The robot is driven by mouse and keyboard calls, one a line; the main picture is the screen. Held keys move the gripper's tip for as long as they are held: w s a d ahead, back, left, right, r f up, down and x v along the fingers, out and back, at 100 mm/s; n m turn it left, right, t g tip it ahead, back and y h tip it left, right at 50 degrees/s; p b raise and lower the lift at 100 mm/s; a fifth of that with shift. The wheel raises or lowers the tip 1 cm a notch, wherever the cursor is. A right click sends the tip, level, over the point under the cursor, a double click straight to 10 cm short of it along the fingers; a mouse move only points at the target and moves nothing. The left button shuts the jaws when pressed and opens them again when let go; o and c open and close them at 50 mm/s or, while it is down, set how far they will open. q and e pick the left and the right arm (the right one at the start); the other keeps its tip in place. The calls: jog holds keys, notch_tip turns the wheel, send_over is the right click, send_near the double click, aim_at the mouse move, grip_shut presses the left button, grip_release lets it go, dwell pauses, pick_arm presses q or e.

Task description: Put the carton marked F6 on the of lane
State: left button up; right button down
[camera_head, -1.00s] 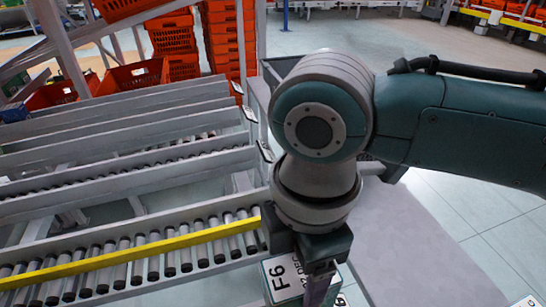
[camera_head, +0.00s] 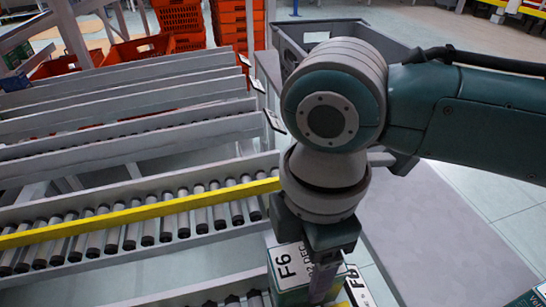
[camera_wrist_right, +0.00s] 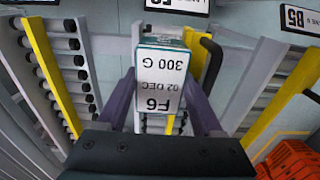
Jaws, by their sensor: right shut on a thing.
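The carton marked F6 (camera_head: 296,272) is a small green box with a white label, at the bottom middle of the head view. My right gripper (camera_head: 318,285) points down and is shut on it. In the right wrist view the carton (camera_wrist_right: 162,78), its label reading "F6 02 DEC 300 G", sits between the two purple fingers of the right gripper (camera_wrist_right: 162,105). Roller lanes (camera_head: 130,235) with grey side rails run to the left of the carton. I cannot tell which lane the task names. My left gripper is not in view.
A yellow rail (camera_head: 140,213) runs along the near roller lane. Orange totes (camera_head: 180,35) are stacked at the back. A grey bin (camera_head: 395,45) stands behind my right arm. A sign reading B5 (camera_wrist_right: 300,18) shows in the right wrist view.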

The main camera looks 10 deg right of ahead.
dwell(0.4)
jog(key=shift+p, duration=0.4)
grip_release()
notch_tip(320, 180, up, 10)
jog(key=shift+p, duration=0.75)
